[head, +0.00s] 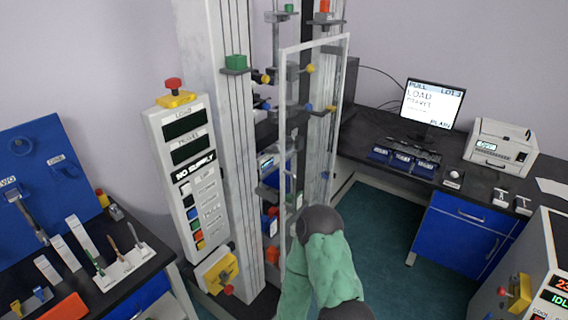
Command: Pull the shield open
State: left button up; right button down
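The shield (315,42) is a clear upright panel with a pale frame. It stands at the test machine's tall column (222,110), in front of part of the clamps and rods. Its lower part is partly hidden behind one of my arms, which has a green sleeve and a dark round joint. That arm rises from the bottom centre. I see no gripper fingers. Whether a hand touches the shield is hidden, and I cannot tell which arm this is. I cannot tell how far the shield stands open.
A control panel (188,165) with a red knob is fixed left of the column. A dark bench with a tool rack (120,268) is at left. A bench with a monitor (432,104) and a white printer-like box (500,145) is at right. Teal floor (375,235) between is clear.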

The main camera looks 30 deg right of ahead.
aim_at(282, 52)
jog(key=k+z, duration=0.15)
jog(key=z, duration=1.05)
